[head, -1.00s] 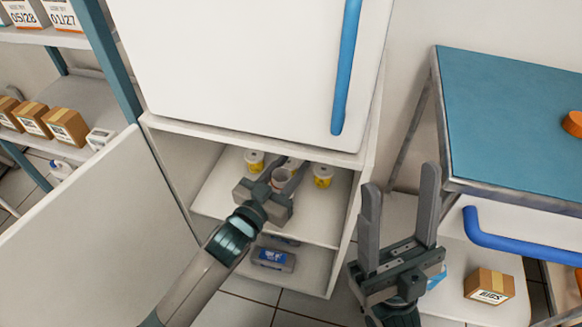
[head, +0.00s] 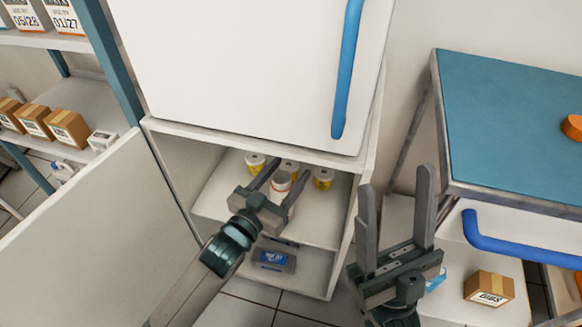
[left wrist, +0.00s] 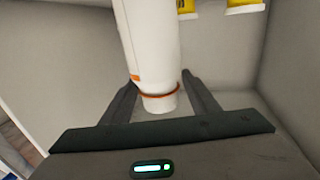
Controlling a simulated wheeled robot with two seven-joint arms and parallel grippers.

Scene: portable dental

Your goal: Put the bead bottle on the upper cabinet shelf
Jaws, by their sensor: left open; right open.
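The bead bottle (head: 281,182), white with an orange band, is on the upper cabinet shelf (head: 217,194), in front of several yellow-labelled jars. My left gripper (head: 289,170) reaches into the cabinet, open, with one finger on each side of the bottle. In the left wrist view the bottle (left wrist: 150,45) stands between the spread fingers, with a visible gap at the right finger. Whether its base rests fully on the shelf is hidden. My right gripper (head: 396,180) is open and empty, right of the cabinet.
Yellow jars stand behind the bottle, at left (head: 255,164) and right (head: 323,178). A dark blue-labelled pack (head: 273,260) lies in the lower compartment. The open cabinet door (head: 90,225) is at left. A blue-topped table (head: 510,120) stands at right.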

